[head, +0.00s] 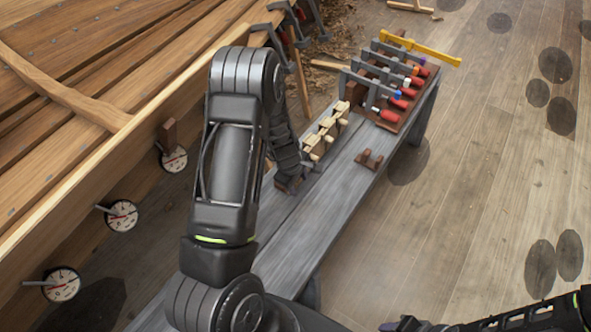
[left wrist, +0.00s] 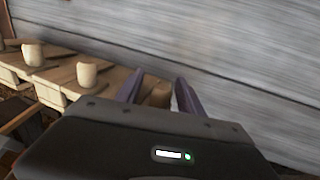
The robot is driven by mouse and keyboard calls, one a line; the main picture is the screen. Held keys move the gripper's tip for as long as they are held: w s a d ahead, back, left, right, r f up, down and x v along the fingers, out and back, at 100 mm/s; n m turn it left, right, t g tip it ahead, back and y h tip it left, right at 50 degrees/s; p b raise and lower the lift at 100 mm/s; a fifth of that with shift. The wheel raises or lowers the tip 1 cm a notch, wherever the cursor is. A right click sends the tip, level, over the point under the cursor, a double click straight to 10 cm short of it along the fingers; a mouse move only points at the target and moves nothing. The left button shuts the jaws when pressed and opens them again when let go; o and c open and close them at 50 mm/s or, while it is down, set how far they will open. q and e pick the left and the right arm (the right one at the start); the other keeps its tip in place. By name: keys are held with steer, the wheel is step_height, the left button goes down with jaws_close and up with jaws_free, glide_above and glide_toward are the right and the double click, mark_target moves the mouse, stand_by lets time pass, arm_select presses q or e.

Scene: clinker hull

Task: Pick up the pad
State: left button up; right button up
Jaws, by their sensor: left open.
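My left gripper (head: 289,184) reaches down to the grey bench, beside the row of pale wooden blocks. In the left wrist view its two fingers (left wrist: 158,92) are apart, with a brown rounded piece (left wrist: 159,95) between them, probably the pad's upper part; the gripper body hides the rest. Whether the fingers touch it I cannot tell. Another small brown piece with two raised ends (head: 369,158) lies on the bench further right. My right gripper (head: 403,324) is at the bottom edge of the head view, too dark and cut off to read.
Pale blocks with pegs (head: 325,132) stand in a row on the bench (head: 330,195). A rack of clamps (head: 392,85) with red handles and a yellow bar stands at the far end. The planked hull (head: 75,80), with round dials (head: 122,215), runs along the left.

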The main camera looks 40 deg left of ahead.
arm_select(q)
steer(key=shift+c, duration=0.6)
jaws_close()
